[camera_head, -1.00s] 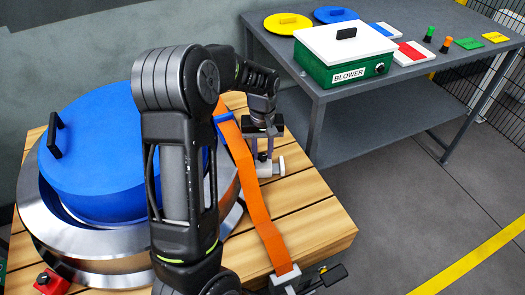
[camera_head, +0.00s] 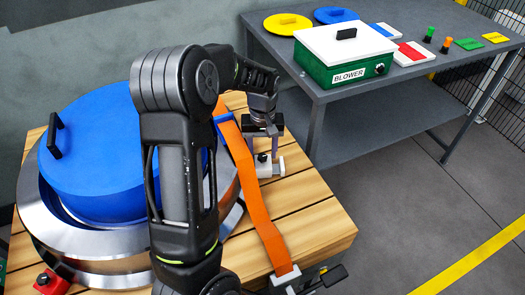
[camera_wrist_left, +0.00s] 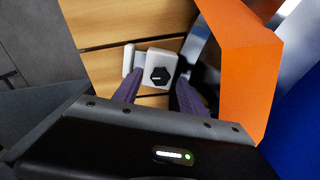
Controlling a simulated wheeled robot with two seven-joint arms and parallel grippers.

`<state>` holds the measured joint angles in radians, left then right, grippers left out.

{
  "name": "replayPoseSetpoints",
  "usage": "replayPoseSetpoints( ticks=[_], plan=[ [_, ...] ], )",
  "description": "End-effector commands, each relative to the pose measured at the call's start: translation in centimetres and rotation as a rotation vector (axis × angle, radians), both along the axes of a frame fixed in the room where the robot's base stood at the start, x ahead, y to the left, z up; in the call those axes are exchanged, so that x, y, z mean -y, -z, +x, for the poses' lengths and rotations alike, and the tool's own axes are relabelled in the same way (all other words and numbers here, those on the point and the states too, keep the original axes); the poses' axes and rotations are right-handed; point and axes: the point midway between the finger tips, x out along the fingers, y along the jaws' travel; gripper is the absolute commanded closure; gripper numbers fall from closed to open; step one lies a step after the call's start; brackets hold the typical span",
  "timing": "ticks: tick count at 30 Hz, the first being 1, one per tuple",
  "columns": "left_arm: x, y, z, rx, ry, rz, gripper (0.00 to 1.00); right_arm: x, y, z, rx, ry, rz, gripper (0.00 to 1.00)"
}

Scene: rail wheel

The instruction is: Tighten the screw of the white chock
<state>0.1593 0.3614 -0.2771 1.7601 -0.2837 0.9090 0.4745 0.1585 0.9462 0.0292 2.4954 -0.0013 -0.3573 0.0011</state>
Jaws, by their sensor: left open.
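The white chock (camera_head: 270,168) sits on the wooden pallet beside the steel rail wheel (camera_head: 95,245). Its black screw knob (camera_wrist_left: 159,76) shows on top of the chock's white body (camera_wrist_left: 155,58) in the left wrist view. My left gripper (camera_head: 262,150) points down over the chock. In the left wrist view its two fingers (camera_wrist_left: 158,98) are apart, and the knob shows between and just beyond their tips. I see no contact. The right gripper is not in view.
An orange strap (camera_head: 255,200) runs over the pallet (camera_head: 320,225) close to my left gripper. A blue cover (camera_head: 100,150) lies on the wheel. A red chock (camera_head: 50,283) is at the lower left.

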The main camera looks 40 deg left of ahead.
Motion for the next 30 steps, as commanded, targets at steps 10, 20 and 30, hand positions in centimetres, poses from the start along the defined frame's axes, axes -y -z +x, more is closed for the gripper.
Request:
replayPoseSetpoints(
  ticks=[10,20,30],
  plan=[
    [0.0,-5.1,0.1,0.004,0.000,0.001,0.51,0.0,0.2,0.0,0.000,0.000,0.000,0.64],
    [0.0,-7.4,0.0,0.000,0.000,0.000,0.51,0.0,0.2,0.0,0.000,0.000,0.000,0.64],
    [0.0,-7.4,0.0,0.000,0.000,0.000,0.51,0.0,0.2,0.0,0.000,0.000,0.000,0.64]
  ],
)
